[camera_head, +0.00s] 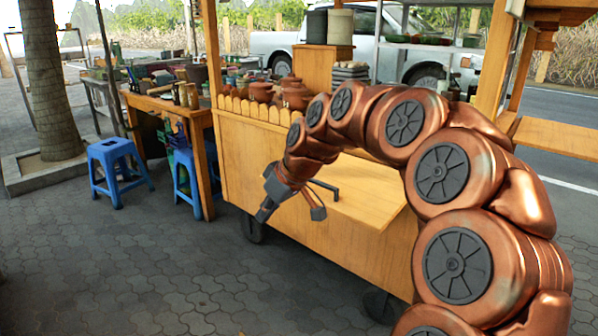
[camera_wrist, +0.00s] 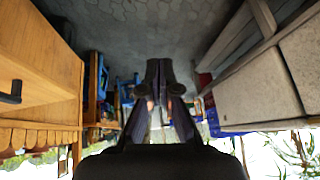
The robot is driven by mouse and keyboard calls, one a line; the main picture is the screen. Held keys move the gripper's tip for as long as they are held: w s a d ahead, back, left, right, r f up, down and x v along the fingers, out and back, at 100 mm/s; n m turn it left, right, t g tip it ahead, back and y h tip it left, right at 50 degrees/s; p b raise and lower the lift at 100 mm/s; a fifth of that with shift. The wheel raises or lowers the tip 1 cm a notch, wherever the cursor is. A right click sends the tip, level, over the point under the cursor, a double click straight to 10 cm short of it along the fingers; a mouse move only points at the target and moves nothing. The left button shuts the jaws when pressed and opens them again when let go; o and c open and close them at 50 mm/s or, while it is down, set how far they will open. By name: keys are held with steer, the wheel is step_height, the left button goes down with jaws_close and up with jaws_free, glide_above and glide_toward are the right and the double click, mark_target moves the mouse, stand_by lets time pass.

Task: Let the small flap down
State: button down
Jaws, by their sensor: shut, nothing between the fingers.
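The small flap (camera_head: 365,200) is a pale wooden panel on the front of the wooden food cart. In the head view it sticks out from the cart face, and its bright upper face shows; my arm hides part of its far edge. A black bar handle (camera_head: 328,188) shows near its left side. The handle also shows at the left edge of the wrist view (camera_wrist: 12,95), on a wooden panel (camera_wrist: 45,65). My gripper (camera_head: 265,214) is just left of the flap, in front of the cart, pointing down. Its fingers are together and empty in the wrist view (camera_wrist: 160,72), apart from the handle.
The cart (camera_head: 240,165) carries clay pots (camera_head: 296,95) on top. Blue stools (camera_head: 118,168) and a wooden side table (camera_head: 160,103) stand to the left. A tree trunk (camera_head: 50,90) is at far left. Paved ground (camera_head: 130,270) in front of the cart is clear.

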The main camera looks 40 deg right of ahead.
steer(key=w+d+r+t+h+p, duration=0.15)
steer(key=d+r, duration=0.25)
steer(key=d, duration=0.5)
steer(key=w+d+r+t+p, duration=0.1)
steer(key=w+d+r+t, duration=0.2)
steer(key=d, duration=0.6)
steer(key=shift+m+g, duration=0.4)
steer(key=shift+g, duration=0.05)
steer(key=b+x, duration=0.1)
steer(key=x, duration=0.8)
steer(key=shift+w+f, duration=0.2)
steer(key=shift+w, duration=0.2)
step_height(320, 180, down, 2)
steer(key=shift+s+d+f+b, duration=0.1)
steer(key=shift+f+b, duration=0.1)
steer(key=shift+b, duration=0.1)
steer(key=shift+f, duration=0.5)
